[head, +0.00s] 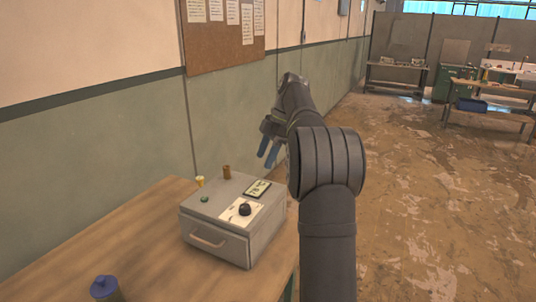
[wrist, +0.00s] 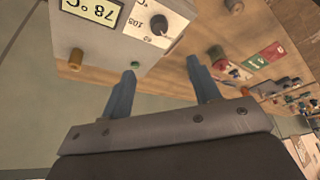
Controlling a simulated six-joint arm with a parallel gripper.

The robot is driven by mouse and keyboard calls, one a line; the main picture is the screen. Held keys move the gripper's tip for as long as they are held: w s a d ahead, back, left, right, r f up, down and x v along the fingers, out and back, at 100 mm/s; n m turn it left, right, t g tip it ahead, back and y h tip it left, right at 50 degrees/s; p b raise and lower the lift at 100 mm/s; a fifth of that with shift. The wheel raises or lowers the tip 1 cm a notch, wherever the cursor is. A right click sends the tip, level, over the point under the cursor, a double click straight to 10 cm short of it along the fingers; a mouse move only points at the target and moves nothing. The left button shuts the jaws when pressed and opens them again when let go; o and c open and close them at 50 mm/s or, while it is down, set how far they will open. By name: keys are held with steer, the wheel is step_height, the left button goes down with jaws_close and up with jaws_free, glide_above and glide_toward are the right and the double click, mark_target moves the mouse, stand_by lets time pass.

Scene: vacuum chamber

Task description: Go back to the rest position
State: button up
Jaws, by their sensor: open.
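The grey vacuum chamber (head: 217,240) is a box with a front handle on the wooden table. Its top carries a display (head: 258,189), a black knob (head: 245,209), a brown post (head: 227,172) and a small green button (head: 205,199). My gripper (head: 267,160) hangs in the air above and behind the chamber's right side, blue fingers pointing down. In the wrist view, my gripper (wrist: 161,66) has its fingers wide apart with nothing between them. The gripper body is partly hidden by my arm in the head view.
A blue-lidded jar (head: 105,288) stands at the table's (head: 130,235) near left. A green wall with a cork board (head: 225,45) runs behind the table. Open floor (head: 430,200) lies to the right, with workbenches (head: 490,105) far back.

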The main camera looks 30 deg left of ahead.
mark_target(245, 206)
steer(key=x, duration=1.7)
steer(key=shift+s+a+f, duration=0.1)
steer(key=shift+a+f, duration=0.05)
steer(key=shift+a, duration=0.05)
steer(key=v, duration=1.7)
steer(key=x, duration=1.7)
steer(key=m+t+y, duration=0.1)
steer(key=m, duration=0.3)
steer(key=shift+s+d, duration=0.1)
steer(key=m+t, duration=0.1)
steer(key=m, duration=0.1)
steer(key=m+t, duration=0.1)
steer(key=m, duration=0.1)
steer(key=shift+s+m+y, duration=0.15)
steer(key=shift+m+y, duration=0.15)
steer(key=m+t, duration=0.1)
steer(key=m, duration=0.3)
steer(key=shift+s, duration=0.1)
steer(key=shift+m+t+h, duration=0.5)
steer(key=shift+m+t, duration=0.5)
steer(key=shift+m, duration=1.2)
